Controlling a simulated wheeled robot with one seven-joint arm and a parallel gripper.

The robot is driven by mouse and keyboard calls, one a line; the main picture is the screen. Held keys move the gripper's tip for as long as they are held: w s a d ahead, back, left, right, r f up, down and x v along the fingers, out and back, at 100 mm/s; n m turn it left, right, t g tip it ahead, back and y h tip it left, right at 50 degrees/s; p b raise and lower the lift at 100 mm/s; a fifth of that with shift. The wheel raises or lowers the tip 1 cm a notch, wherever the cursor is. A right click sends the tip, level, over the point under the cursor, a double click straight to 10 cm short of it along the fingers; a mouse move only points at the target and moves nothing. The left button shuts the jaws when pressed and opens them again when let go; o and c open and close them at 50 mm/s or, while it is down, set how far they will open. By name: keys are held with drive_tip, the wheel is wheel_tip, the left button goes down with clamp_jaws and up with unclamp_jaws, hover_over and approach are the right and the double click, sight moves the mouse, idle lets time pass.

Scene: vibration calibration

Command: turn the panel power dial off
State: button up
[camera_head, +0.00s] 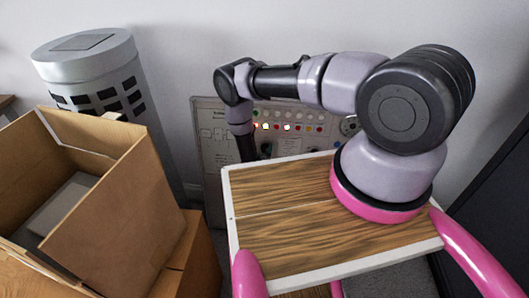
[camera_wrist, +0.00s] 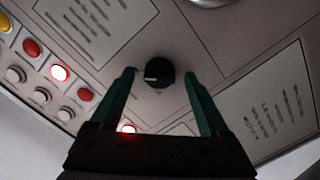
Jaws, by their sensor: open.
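The control panel (camera_head: 214,150) stands against the wall behind my arm in the head view. A black dial (camera_wrist: 159,72) with a pale pointer mark to its left side sits on the panel face in the wrist view. My gripper (camera_wrist: 160,76) is open, with one green finger on each side of the dial and a visible gap to it on both sides. Whether the fingertips reach the dial's depth is hard to tell. In the head view my arm hides part of the panel, and the gripper's fingers cannot be made out.
Red, yellow and white buttons and lit red lamps (camera_wrist: 60,73) lie left of the dial, with printed labels (camera_wrist: 265,110) around. Cardboard boxes (camera_head: 120,215) and a grey cylinder (camera_head: 90,75) stand at the left. A dark cabinet (camera_head: 495,215) stands at the right.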

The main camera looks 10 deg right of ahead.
drive_tip(key=shift+w+d, duration=0.15)
drive_tip(key=shift+w, duration=0.15)
clamp_jaws()
